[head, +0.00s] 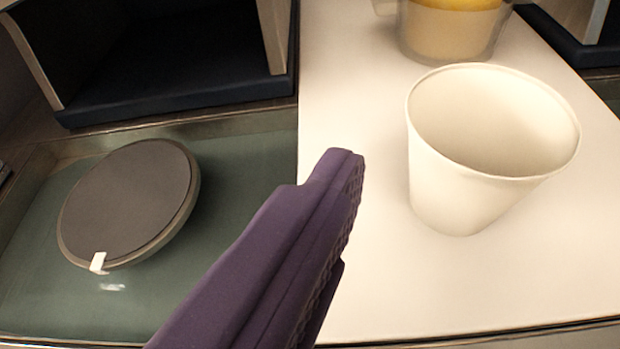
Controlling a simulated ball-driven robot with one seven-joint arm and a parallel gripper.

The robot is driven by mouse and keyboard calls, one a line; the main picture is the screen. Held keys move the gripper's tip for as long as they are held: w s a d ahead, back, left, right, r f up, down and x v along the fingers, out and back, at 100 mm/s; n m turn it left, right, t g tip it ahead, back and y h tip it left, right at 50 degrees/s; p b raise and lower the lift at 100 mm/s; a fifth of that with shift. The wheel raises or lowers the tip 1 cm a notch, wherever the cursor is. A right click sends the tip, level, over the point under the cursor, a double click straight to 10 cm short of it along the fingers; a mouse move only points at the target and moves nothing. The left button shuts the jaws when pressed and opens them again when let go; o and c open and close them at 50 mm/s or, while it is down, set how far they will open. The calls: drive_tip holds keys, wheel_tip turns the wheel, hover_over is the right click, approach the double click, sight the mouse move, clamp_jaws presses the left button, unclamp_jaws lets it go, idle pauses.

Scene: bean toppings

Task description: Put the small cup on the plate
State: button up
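A white, empty, tapered cup (455,190) stands upright with its mouth up on the white surface at the right. A round, flat dark grey disc with a lighter rim (128,203), which may be the plate, lies at the left on a green surface and has a small white tab at its front edge. My gripper (338,185) shows as a purple finger reaching up from the bottom middle, its ribbed side facing right towards the cup. It appears apart from the cup. A second finger cannot be made out clearly.
A clear container with yellow and cream contents (448,32) stands just behind the cup, cut off by the top edge. A dark open box (170,85) stands behind the disc. The white surface (440,290) is bare in front of the cup.

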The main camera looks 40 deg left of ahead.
drive_tip(key=b, duration=0.3)
approach(508, 108)
drive_tip(key=w+a, duration=0.1)
drive_tip(key=w, duration=0.1)
drive_tip(key=w+a+f, duration=0.1)
drive_tip(key=w, duration=0.1)
drive_tip(key=shift+a, duration=0.3)
drive_tip(key=shift+s, duration=0.15)
drive_tip(key=c, duration=1.3)
drive_tip(key=shift+r, duration=0.1)
drive_tip(key=shift+c, duration=0.2)
drive_tip(key=shift+r+p, duration=0.45)
drive_tip(key=shift+r, duration=0.2)
drive_tip(key=s+r+b, duration=0.3)
drive_tip(key=s, duration=1.3)
drive_tip(key=shift+d+r, duration=0.2)
drive_tip(key=shift+d, duration=0.2)
